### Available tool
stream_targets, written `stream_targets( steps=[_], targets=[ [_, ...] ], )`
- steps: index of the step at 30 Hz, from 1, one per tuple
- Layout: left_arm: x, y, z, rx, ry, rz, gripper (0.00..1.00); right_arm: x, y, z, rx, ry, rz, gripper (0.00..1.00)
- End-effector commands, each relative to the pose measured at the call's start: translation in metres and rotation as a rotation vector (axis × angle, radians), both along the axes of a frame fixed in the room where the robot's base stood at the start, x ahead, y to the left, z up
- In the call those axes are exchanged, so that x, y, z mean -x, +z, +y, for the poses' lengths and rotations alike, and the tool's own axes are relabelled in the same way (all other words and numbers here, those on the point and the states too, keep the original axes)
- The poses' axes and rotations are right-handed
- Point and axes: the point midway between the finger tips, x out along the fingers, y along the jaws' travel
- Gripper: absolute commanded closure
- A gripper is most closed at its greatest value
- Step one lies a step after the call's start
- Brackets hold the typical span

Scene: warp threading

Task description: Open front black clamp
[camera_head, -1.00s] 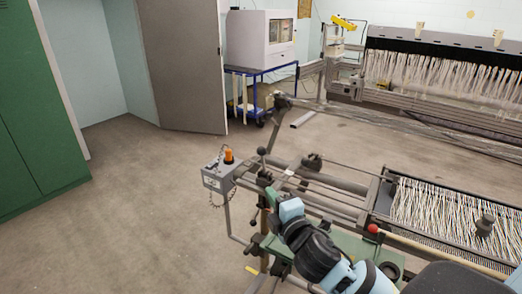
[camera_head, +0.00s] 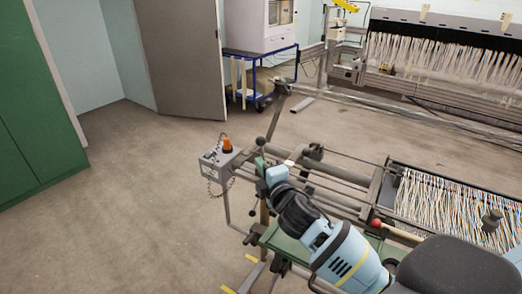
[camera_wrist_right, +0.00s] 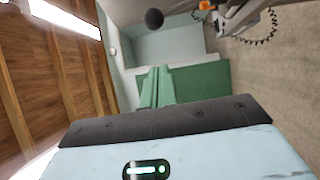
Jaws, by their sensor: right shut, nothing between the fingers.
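The black clamp parts sit on the loom's near end in the head view: a lever with a black ball knob (camera_head: 260,142) and a dark clamp block (camera_head: 313,153) on the rail. I cannot tell which of them is the front clamp. My right gripper (camera_head: 274,172) reaches in from the lower right, shut and empty, close below the knob lever; contact cannot be made out. In the right wrist view a dark ball knob (camera_wrist_right: 154,18) shows at the top, apart from the blue gripper body. My left gripper is out of view.
A grey control box with an orange lamp (camera_head: 227,145) stands just left of the gripper. A red knob (camera_head: 376,223) and a tray of threads (camera_head: 445,208) lie to the right. The floor at left is clear, up to a green cabinet (camera_head: 35,120).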

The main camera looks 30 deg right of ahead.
Motion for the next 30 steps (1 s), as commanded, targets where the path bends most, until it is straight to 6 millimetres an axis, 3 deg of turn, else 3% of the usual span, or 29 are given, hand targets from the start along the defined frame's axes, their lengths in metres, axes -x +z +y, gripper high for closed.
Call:
stream_targets(
  steps=[7,12,19,30],
  targets=[
    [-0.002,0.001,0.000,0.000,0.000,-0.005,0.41,-0.041,0.001,-0.005,-0.001,0.000,-0.001,1.00],
    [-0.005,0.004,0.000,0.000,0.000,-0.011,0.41,-0.055,0.002,-0.024,0.000,-0.002,-0.001,1.00],
    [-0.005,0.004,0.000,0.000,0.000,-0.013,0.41,-0.064,0.001,-0.035,-0.002,0.000,0.000,1.00],
    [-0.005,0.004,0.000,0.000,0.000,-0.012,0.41,-0.065,0.001,-0.036,-0.001,0.001,0.000,1.00]
  ],
)
